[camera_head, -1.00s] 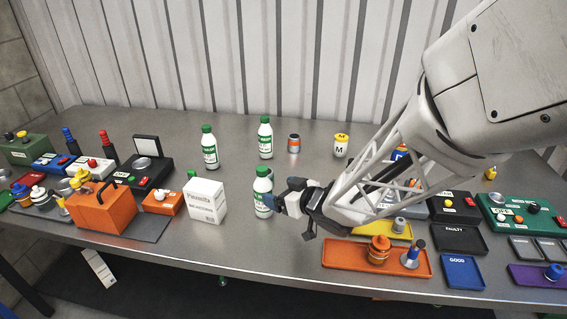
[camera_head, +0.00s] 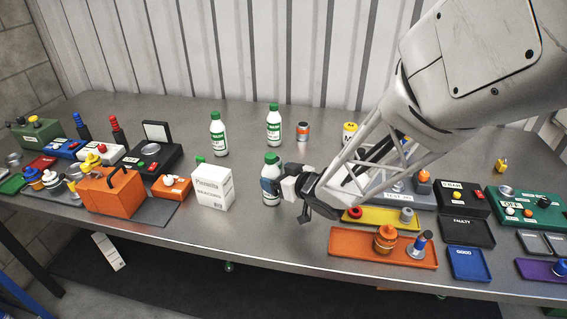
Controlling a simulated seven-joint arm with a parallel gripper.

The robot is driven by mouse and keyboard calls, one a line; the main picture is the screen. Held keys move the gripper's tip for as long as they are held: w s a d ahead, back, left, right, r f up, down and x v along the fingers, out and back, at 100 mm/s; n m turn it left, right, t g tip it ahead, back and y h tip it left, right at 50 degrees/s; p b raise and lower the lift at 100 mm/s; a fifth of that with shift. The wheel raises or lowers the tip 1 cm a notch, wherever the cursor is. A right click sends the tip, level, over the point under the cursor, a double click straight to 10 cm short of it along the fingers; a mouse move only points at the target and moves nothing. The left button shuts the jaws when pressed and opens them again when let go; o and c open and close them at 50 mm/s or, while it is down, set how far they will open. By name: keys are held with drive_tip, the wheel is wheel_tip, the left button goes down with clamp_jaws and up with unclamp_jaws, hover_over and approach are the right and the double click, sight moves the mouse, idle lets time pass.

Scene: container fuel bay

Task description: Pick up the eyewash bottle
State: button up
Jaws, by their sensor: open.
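Several white bottles with green caps and green labels stand upright on the grey table; I cannot read which label says eyewash. The nearest bottle (camera_head: 272,164) stands right of the white box, its lower part partly hidden by my gripper. My gripper (camera_head: 270,187) is open and reaches in from the right at this bottle's mid-height, with a blue fingertip overlapping its body. I cannot tell whether the fingers touch it or straddle it. Two similar bottles stand further back, one at the left (camera_head: 218,137) and one at the right (camera_head: 273,128).
The white box (camera_head: 212,187) stands close left of the nearest bottle, with a green cap (camera_head: 200,160) showing behind it. An orange tray (camera_head: 345,243) lies to the front right. An orange case (camera_head: 112,195) stands at left. The table in front of the bottle is clear.

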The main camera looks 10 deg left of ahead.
sight(274, 165)
drive_tip(key=shift+x, duration=1.7)
drive_tip(key=c, duration=1.2)
drive_tip(key=shift+o, duration=0.2)
drive_tip(key=shift+r, duration=0.1)
drive_tip(key=shift+r, duration=0.4)
wheel_tip(274, 165, up, 3)
drive_tip(key=shift+s+f, duration=0.15)
drive_tip(key=s+d+r, duration=0.1)
drive_tip(key=s+d, duration=0.7)
drive_tip(key=s, duration=0.5)
drive_tip(key=shift+s, duration=0.3)
drive_tip(key=shift+r, duration=0.1)
